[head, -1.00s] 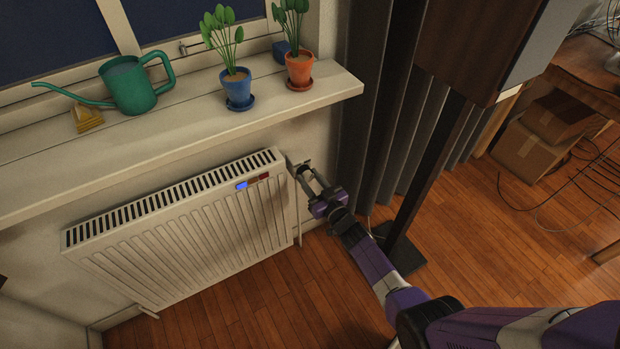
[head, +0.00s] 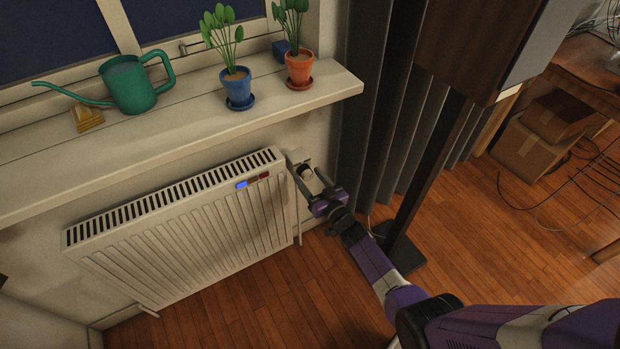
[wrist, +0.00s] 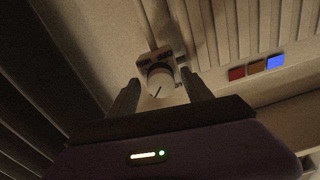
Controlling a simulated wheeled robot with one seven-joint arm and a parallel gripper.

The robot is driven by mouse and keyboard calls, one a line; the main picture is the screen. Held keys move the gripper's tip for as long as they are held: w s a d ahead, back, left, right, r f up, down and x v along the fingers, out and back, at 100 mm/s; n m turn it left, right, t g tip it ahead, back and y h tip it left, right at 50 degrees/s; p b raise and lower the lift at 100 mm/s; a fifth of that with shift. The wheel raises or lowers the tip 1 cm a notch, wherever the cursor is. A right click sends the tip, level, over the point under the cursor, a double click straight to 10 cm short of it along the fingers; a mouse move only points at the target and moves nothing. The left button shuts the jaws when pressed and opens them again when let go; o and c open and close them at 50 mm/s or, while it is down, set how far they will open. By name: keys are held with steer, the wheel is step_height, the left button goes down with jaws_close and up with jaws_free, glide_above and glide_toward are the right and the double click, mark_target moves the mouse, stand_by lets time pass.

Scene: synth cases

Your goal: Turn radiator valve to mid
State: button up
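The radiator valve is a white round knob (wrist: 160,80) in the wrist view, with a dark pointer line running toward the lower left of its face. A small label plate (wrist: 155,55) with dark lettering sits behind it; the lettering is too small and turned to read surely. In the head view the knob (head: 306,173) is at the radiator's upper right end. My gripper (wrist: 161,92) is open, its fingers on either side of the knob with gaps showing. It also shows in the head view (head: 312,178). The white radiator (head: 190,230) carries blue, orange and red squares (wrist: 257,67); blue is lit brightest.
A window sill (head: 180,135) overhangs the radiator and valve, holding a green watering can (head: 132,88) and two potted plants (head: 238,88).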

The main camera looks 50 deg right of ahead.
steer(key=p+v, duration=0.1)
steer(key=v, duration=0.6)
steer(key=shift+s+p, duration=0.35)
steer(key=shift+a, duration=0.1)
stand_by(0.4)
